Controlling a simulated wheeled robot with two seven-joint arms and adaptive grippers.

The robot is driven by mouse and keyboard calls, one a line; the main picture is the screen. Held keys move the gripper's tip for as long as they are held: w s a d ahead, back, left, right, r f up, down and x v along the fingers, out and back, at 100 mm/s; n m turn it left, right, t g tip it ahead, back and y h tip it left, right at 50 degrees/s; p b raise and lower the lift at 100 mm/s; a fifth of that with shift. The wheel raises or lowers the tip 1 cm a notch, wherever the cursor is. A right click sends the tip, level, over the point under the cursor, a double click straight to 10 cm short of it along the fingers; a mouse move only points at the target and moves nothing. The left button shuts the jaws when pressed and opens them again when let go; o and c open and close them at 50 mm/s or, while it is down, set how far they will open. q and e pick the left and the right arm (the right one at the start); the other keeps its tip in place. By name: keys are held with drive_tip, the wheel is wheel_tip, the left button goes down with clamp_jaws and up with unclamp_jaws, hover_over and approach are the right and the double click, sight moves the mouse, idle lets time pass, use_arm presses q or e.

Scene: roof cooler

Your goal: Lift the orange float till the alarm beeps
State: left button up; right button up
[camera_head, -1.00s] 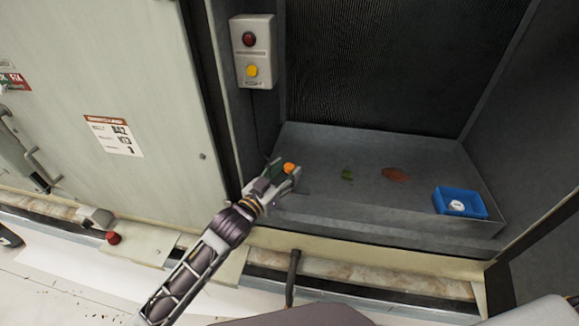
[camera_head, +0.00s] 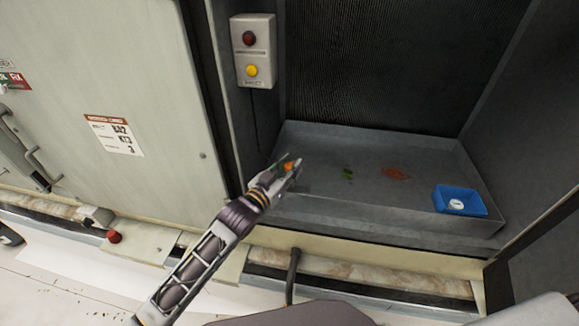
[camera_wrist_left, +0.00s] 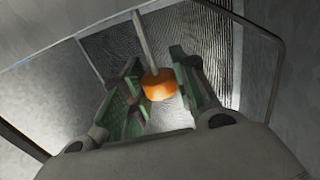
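The orange float (camera_head: 289,166) is at the left front part of the grey pan, between or just beyond the fingertips of my left gripper (camera_head: 281,174). In the left wrist view the float (camera_wrist_left: 158,88) is a short orange cylinder on a thin pale rod. The green-padded fingers of the left gripper (camera_wrist_left: 154,92) are apart on either side of it, with a gap at the left. The right finger looks close to the float; contact cannot be told. The alarm box (camera_head: 251,54) on the wall has a red lamp above a yellow one. My right gripper is not in view.
The grey pan (camera_head: 420,215) has a raised front lip below my gripper. A blue tray (camera_head: 460,213) with a white round thing sits at its right. Green and reddish patches (camera_head: 395,173) lie on the floor. A wall stands close on the left (camera_head: 231,130).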

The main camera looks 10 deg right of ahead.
use_arm(q)
clamp_jaws()
